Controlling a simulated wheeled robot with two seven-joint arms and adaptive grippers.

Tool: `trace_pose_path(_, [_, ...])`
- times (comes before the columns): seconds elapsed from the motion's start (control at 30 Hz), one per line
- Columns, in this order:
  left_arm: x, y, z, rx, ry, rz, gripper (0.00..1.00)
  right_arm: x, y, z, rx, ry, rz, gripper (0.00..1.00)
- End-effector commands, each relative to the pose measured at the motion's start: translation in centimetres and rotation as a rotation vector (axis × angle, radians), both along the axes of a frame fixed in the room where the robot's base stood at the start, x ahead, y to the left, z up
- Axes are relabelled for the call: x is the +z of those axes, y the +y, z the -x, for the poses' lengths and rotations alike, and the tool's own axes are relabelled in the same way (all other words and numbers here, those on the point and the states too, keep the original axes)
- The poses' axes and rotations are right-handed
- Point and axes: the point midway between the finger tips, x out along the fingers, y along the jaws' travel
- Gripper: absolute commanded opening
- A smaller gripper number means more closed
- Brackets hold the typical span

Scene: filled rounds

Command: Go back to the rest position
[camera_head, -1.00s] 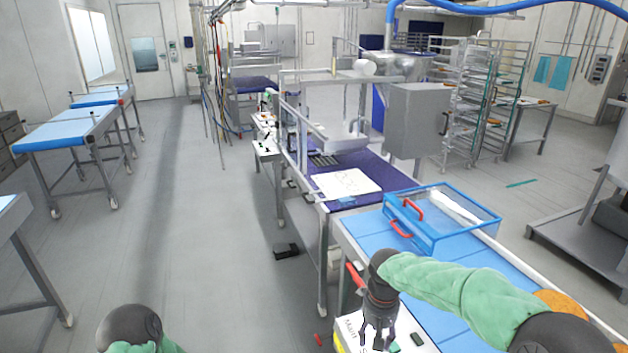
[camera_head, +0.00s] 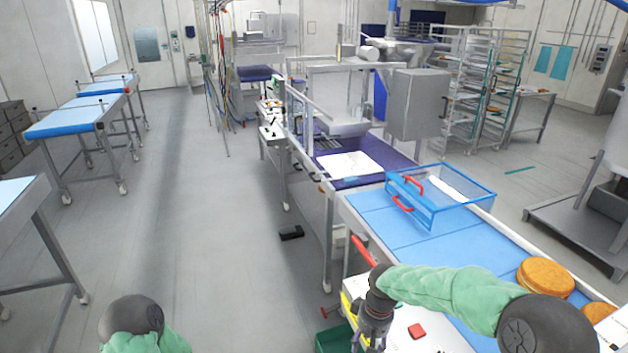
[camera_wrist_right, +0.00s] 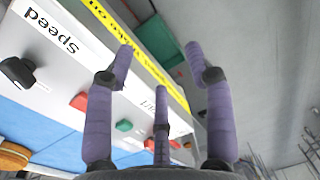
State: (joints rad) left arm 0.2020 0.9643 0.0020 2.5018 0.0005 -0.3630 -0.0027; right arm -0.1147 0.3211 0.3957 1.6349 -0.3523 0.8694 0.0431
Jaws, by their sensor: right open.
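My right gripper (camera_head: 370,338) hangs low in front of the control box, near its left edge, in the head view. In the right wrist view my right gripper (camera_wrist_right: 160,70) has its purple fingers spread apart, with nothing between them. The white control box (camera_wrist_right: 75,50) with "Speed" lettering, a black knob and red and green buttons lies behind the fingers. They look apart from it, but the gap is hard to judge. Of my left arm only a dark joint and green sleeve show at the bottom left; its gripper is out of view.
A blue conveyor (camera_head: 455,255) with a clear blue-framed guard (camera_head: 440,198) runs beside my right arm. Orange-brown rounds (camera_head: 545,276) sit on its right part. A green crate (camera_head: 334,341) is below the control box's left end. Open grey floor (camera_head: 200,250) lies to the left.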

Motion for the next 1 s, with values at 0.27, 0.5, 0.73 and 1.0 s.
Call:
trace_pose_path(0.27, [-1.7,0.0,0.1,0.0,0.002,0.0,0.4,-9.2,1.7,2.9,-0.054,0.03,-0.098,0.54])
trace_pose_path(0.5, [-4.4,0.0,0.1,0.0,0.002,0.0,0.4,-21.6,3.7,9.9,-0.211,0.065,-0.224,0.54])
trace_pose_path(0.73, [-6.6,0.0,0.1,0.0,0.002,0.0,0.4,-29.4,4.3,17.8,-0.407,0.073,-0.271,0.54])
trace_pose_path(1.0, [-7.5,0.0,0.1,0.0,0.002,0.0,0.4,-31.9,4.0,22.0,-0.512,0.062,-0.261,0.54])
